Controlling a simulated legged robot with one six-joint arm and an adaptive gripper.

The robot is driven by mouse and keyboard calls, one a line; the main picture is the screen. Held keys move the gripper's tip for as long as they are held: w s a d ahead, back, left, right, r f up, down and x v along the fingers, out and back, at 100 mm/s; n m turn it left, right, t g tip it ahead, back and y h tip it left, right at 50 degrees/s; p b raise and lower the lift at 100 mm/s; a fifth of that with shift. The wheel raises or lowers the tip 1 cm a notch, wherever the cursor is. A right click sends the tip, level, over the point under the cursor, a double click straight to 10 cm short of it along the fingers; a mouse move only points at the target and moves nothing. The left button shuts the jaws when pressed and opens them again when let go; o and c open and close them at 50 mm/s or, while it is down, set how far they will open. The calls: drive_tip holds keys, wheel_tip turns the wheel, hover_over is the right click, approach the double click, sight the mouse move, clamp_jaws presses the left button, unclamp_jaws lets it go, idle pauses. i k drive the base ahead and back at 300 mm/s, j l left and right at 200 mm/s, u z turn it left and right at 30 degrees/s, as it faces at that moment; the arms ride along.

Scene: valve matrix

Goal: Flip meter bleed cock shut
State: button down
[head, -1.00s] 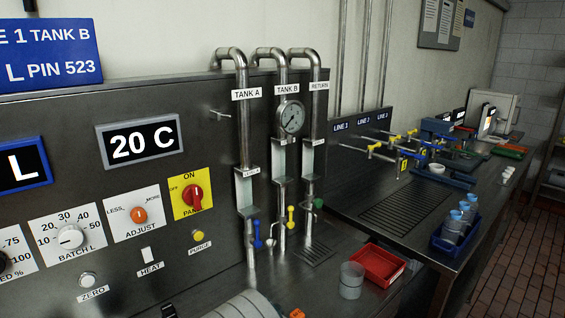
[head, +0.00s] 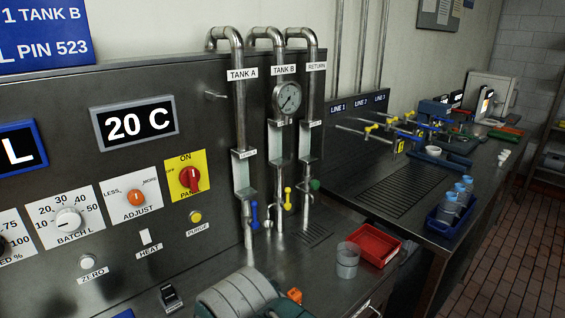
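No part is legibly marked as the meter bleed cock. A grey ribbed drum-shaped body (head: 238,294) stands at the bottom edge, cut off by the frame. A small orange part (head: 295,295) shows just right of it; whether it is a handle is unclear. Under the TANK A, TANK B and RETURN pipes are a blue lever (head: 254,214), a yellow lever (head: 287,199) and a green knob (head: 315,185). A small metal lever fitting (head: 215,95) sticks out of the panel left of the TANK A pipe. My gripper is not in view.
A red tray (head: 397,254) and a grey cup (head: 347,260) stand on the steel bench right of the pipes. The brick floor (head: 505,245) is clear at right.

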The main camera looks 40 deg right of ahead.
sight(287, 206)
drive_tip(key=l+z, duration=0.35)
drive_tip(key=l, duration=0.15)
drive_tip(key=l+z, duration=0.35)
drive_tip(key=l, duration=0.2)
